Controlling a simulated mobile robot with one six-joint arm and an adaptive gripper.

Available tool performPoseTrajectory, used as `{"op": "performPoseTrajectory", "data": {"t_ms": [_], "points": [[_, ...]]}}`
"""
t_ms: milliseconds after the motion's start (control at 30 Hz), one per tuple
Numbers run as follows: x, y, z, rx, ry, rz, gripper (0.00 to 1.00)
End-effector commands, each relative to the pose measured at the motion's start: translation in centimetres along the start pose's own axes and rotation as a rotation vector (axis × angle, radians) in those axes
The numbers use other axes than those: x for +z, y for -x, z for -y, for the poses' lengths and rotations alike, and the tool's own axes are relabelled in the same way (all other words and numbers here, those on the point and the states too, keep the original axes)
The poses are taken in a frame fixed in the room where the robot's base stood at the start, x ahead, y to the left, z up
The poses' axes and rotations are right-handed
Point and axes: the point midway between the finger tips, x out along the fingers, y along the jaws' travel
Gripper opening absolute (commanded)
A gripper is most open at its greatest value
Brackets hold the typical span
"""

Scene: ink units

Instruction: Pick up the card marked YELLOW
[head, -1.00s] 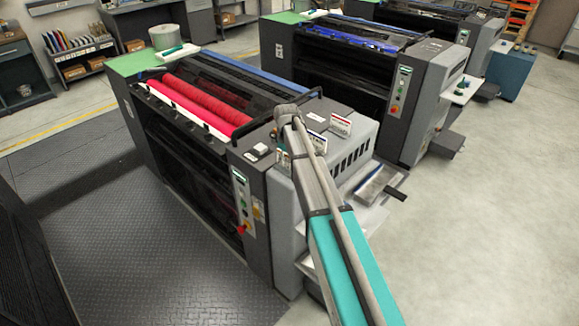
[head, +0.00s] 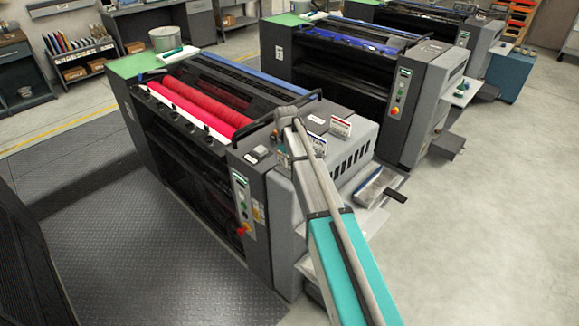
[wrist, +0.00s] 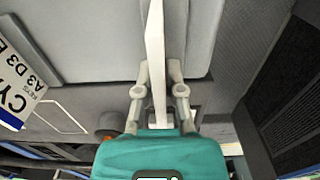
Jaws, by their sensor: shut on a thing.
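My gripper (wrist: 158,95) is shut on a thin white card (wrist: 155,40) in the wrist view. The card is seen edge-on between the two fingers, so its marking cannot be read. In the head view my arm hides most of my gripper beside the near press.
The near press (head: 350,145) has red rollers (head: 200,100) and a control panel with a red knob (head: 243,229). A tray with a dark handle (head: 381,187) juts out at its right. A second press (head: 425,90) stands behind. The floor at right is clear.

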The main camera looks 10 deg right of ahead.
Motion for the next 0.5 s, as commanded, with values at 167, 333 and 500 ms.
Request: {"op": "performPoseTrajectory", "data": {"t_ms": [167,333,500], "points": [[0.0,0.0,0.0,0.000,0.000,0.000,0.00],[0.0,0.3,0.0,0.000,0.000,0.000,0.00],[0.0,1.0,0.0,0.000,0.000,0.000,0.00]]}}
